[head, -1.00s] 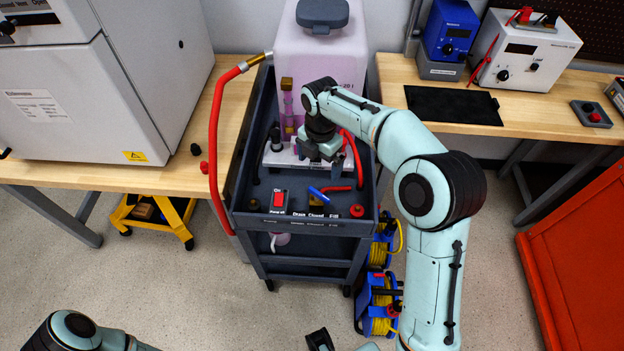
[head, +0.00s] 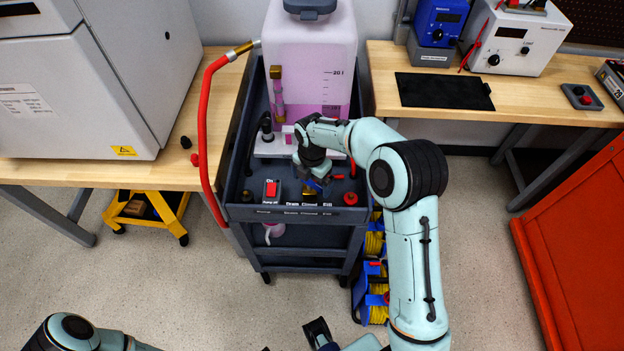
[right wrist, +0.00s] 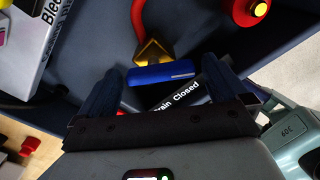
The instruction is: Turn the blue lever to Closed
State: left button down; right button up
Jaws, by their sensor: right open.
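The blue lever (head: 314,184) sits on the front deck of the grey cart, above the Drain, Closed and Fill labels (head: 308,205). In the right wrist view the blue lever (right wrist: 163,74) lies crosswise between the two dark fingers of my right gripper (right wrist: 163,76), beside a brass valve body (right wrist: 153,49). The word Closed (right wrist: 184,91) shows just below it there. My right gripper (head: 316,178) is open and low over the lever, partly hiding it in the head view. I cannot tell whether a finger touches it.
A red pump switch (head: 271,189) and a red knob (head: 350,198) flank the lever area. A red hose (head: 202,130) rises along the cart's left side. A tank of pink liquid (head: 310,60) stands behind. Wooden benches (head: 540,100) stand on both sides.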

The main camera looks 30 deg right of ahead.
jog(key=c, duration=0.9)
jog(key=shift+c, duration=0.2)
jog(key=m, duration=0.5)
jog(key=shift+a+p, duration=0.2)
jog(key=shift+p, duration=0.2)
jog(key=m, duration=0.5)
jog(key=shift+a+m, duration=0.15)
jog(key=shift+m, duration=0.15)
jog(key=o, duration=0.9)
